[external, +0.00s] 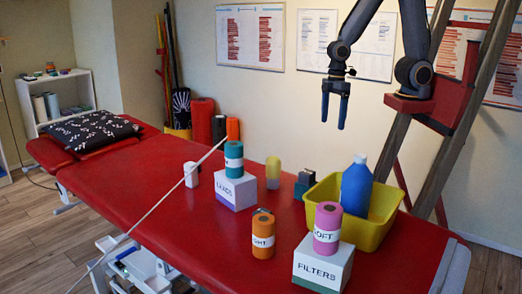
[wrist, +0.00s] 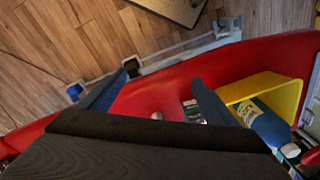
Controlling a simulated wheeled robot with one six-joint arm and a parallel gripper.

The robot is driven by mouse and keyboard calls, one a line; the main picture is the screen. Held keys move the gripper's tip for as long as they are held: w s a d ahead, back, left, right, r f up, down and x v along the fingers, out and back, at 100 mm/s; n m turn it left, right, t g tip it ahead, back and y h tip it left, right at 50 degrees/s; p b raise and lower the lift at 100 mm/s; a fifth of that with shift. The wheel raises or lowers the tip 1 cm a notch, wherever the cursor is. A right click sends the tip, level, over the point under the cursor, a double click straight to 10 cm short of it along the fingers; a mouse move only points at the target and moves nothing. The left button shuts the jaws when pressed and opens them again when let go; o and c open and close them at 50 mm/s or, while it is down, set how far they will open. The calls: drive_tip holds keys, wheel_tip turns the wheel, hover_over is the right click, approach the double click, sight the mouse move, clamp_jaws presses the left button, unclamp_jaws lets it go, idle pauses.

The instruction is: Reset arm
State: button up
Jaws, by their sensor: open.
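My gripper (external: 335,106) hangs at the end of my arm, high above the back edge of the red treatment table (external: 120,190), fingers pointing down. It is empty and touches nothing. In the wrist view my gripper (wrist: 165,85) shows as two blue-grey fingers spread wide apart, with the table (wrist: 160,95) and floor beyond them.
A yellow bin (external: 375,232) with a blue bottle (external: 356,188) stands at the table's right. Labelled boxes, a teal roll (external: 234,160), a pink roll (external: 327,228) and an orange roll (external: 263,236) stand nearby. The table's left half is mostly clear, with a patterned pillow (external: 92,130) at its far end.

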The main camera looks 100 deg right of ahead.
drive_tip(key=s+d+m, duration=0.2)
drive_tip(key=d, duration=0.1)
drive_tip(key=shift+d+f+m+h, duration=0.1)
drive_tip(key=shift+d+m+h, duration=0.2)
drive_tip(key=shift+m, duration=0.1)
